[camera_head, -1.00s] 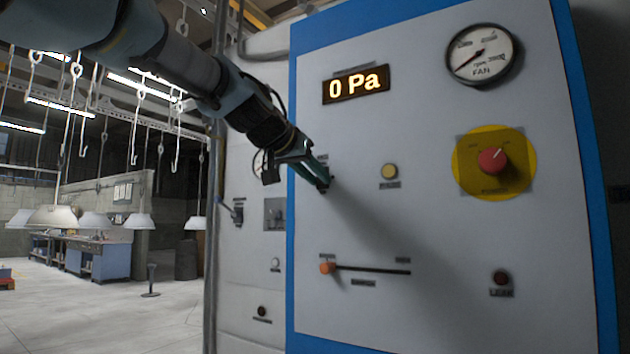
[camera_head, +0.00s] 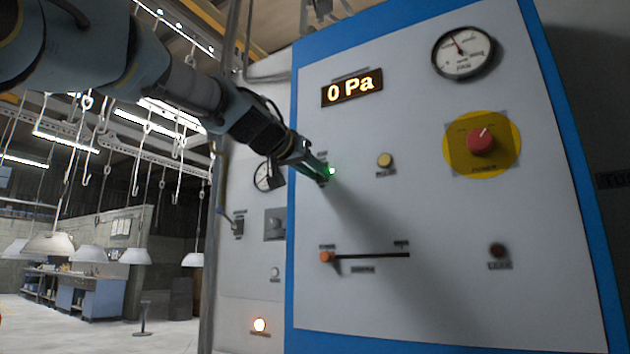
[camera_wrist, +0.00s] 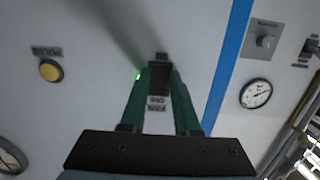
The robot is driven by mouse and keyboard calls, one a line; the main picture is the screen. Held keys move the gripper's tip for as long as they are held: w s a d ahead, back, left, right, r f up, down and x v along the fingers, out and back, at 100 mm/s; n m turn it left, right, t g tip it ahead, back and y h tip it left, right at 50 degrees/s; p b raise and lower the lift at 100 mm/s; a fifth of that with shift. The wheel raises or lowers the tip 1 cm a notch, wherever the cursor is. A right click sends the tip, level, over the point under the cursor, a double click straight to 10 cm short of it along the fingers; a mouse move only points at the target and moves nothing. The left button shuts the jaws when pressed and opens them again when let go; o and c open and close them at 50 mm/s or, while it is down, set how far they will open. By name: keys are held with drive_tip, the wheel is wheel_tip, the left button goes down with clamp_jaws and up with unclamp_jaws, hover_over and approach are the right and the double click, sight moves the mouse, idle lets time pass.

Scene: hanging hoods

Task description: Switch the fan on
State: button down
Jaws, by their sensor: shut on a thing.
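In the wrist view the green fingers of my gripper (camera_wrist: 160,74) are closed around the switch, one on each side. A small green light (camera_wrist: 138,77) glows beside the left fingertip. The fan gauge (camera_head: 463,53) is at the panel's upper right, its needle pointing up and left. The fingers mostly hide the switch in the head view.
The panel also carries a 0 Pa display (camera_head: 352,87), a yellow button (camera_head: 385,160), a red knob (camera_head: 481,140) on a yellow disc, an orange-handled slider (camera_head: 327,257) and a dark lamp (camera_head: 497,250). A lit lamp (camera_head: 260,325) is at lower left. Hooks and hoods hang at left.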

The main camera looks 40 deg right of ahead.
drive_tip(key=c, duration=0.6)
unclamp_jaws()
drive_tip(key=shift+c, duration=0.2)
drive_tip(key=b+v, duration=0.3)
drive_tip(key=v, duration=0.8)
drive_tip(key=shift+w+f, duration=0.1)
